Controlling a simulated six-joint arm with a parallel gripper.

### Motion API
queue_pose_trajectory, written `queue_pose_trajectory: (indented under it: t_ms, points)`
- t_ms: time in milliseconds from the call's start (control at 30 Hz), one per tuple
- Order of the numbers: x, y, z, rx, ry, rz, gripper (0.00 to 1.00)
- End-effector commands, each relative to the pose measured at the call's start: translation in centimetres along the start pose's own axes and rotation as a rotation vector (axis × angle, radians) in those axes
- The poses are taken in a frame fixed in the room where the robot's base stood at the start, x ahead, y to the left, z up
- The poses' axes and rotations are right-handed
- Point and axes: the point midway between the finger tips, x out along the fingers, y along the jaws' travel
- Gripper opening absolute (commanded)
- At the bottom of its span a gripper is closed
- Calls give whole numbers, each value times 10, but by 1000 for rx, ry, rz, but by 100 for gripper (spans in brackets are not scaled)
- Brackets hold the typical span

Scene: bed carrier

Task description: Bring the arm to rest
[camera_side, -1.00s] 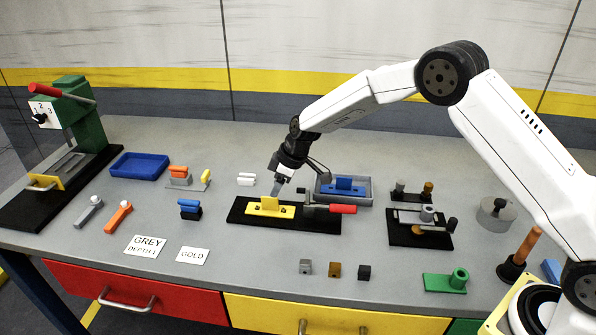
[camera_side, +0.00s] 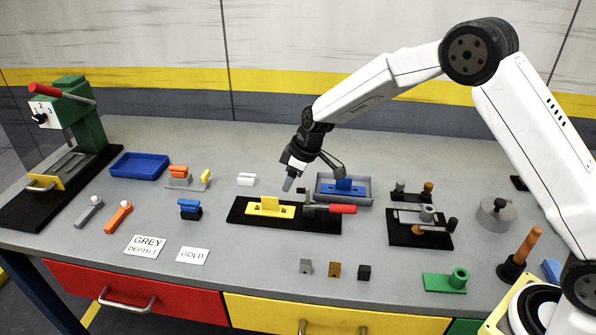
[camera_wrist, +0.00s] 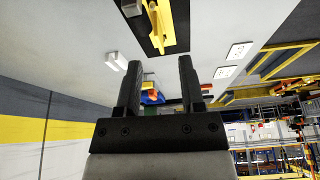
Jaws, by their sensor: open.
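My gripper (camera_side: 288,184) hangs above the bench, over the black fixture board (camera_side: 236,212) and a little above its yellow piece (camera_side: 270,207). In the wrist view my gripper (camera_wrist: 158,72) shows two dark fingers spread apart with nothing between them. The yellow piece (camera_wrist: 158,24) also shows there, ahead of the fingers and apart from them. A red-handled clamp (camera_side: 341,209) lies at the right end of the fixture board.
A grey tray (camera_side: 365,198) holding a blue piece stands just right of my gripper. A green press (camera_side: 88,130) and a blue tray (camera_side: 140,166) are at the left. Another black fixture (camera_side: 420,240) and an orange-handled tool (camera_side: 528,243) are at the right.

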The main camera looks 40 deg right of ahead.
Motion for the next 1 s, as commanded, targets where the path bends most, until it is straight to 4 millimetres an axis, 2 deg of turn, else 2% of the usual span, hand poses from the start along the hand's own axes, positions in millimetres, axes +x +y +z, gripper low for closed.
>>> queue_pose_trajectory:
  t_ms: [267, 600, 1000]
  points:
    - [-42, -18, 48, 166, -50, 52, 50]
    - [-88, -54, 123, 381, -94, 123, 50]
    - [-124, -106, 213, 604, -118, 195, 50]
